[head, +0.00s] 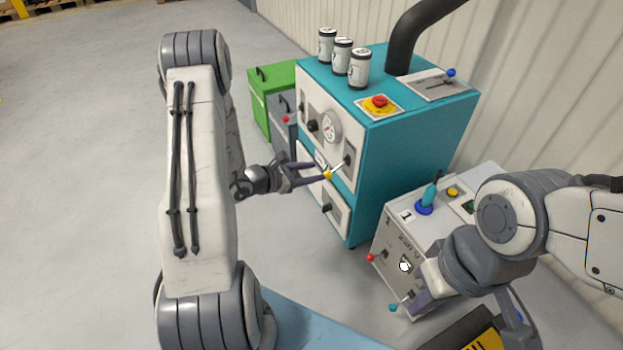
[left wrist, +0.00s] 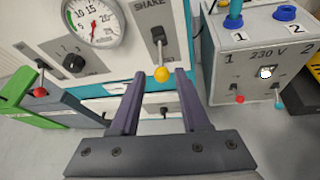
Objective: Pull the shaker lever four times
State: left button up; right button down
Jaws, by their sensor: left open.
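The shaker lever is a short lever with a yellow ball knob (head: 328,175) on the front of the teal machine (head: 410,150). In the left wrist view the yellow knob (left wrist: 161,74) hangs below the slot marked SHAKE. My left gripper (head: 322,172) is open with its fingertips on either side of the knob. In the left wrist view a gap shows between the knob and each finger of the left gripper (left wrist: 160,78). My right gripper (head: 422,296) is by the front of the 230 V box, its jaws mostly hidden by its own wrist.
A gauge (head: 330,127), a dial (left wrist: 74,63) and a red-knobbed lever (left wrist: 40,92) are left of the shaker lever. The 230 V box (head: 385,240) stands at the right with red and teal levers. Three cans (head: 343,57) and a red button (head: 380,101) are on top.

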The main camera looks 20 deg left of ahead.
aim_at(337, 168)
pick_arm(q)
jog(key=b+x, duration=0.2)
jog(key=x, duration=0.8)
jog(key=shift+b, duration=0.3)
grip_shut()
jog(key=shift+d, duration=0.1)
jog(key=shift+b, duration=0.4)
dwell(0.4)
grip_release()
